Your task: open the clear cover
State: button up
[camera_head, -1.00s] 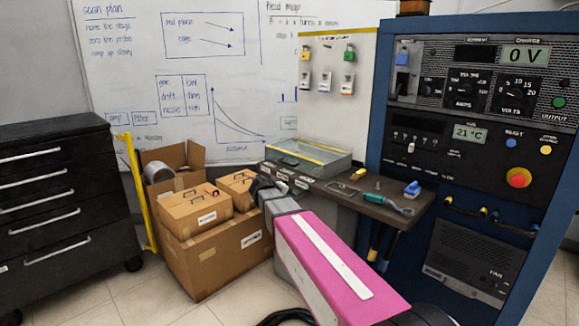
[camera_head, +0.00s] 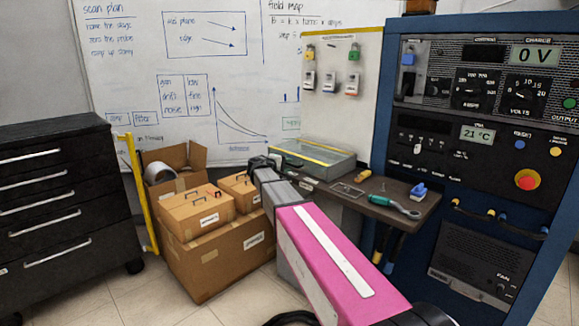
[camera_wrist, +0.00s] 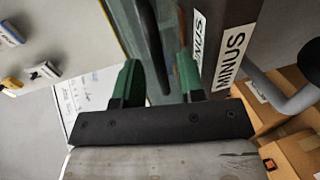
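The clear cover (camera_head: 318,157), a see-through lid with yellow edges, lies on a low box at the left end of the dark shelf, and looks closed. My gripper (camera_head: 264,163) is at the left end of that box, partly hidden by my arm. In the wrist view my two green fingers (camera_wrist: 158,78) stand apart. A thin dark bar (camera_wrist: 150,42) runs between them with space on both sides. It may be the cover's handle; I cannot tell. The greenish cover side shows behind it, and labels reading MINUS (camera_wrist: 232,52) are close on the right.
The dark shelf (camera_head: 385,208) also carries a teal-handled tool (camera_head: 398,207) and a blue item (camera_head: 418,191). Cardboard boxes (camera_head: 222,262) stand below my gripper. A blue power cabinet (camera_head: 455,190) is at the right, and a board with hanging tags (camera_head: 338,100) is behind.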

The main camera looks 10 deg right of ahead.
jog(key=shift+x, duration=1)
grip_shut()
jog(key=shift+r, duration=0.1)
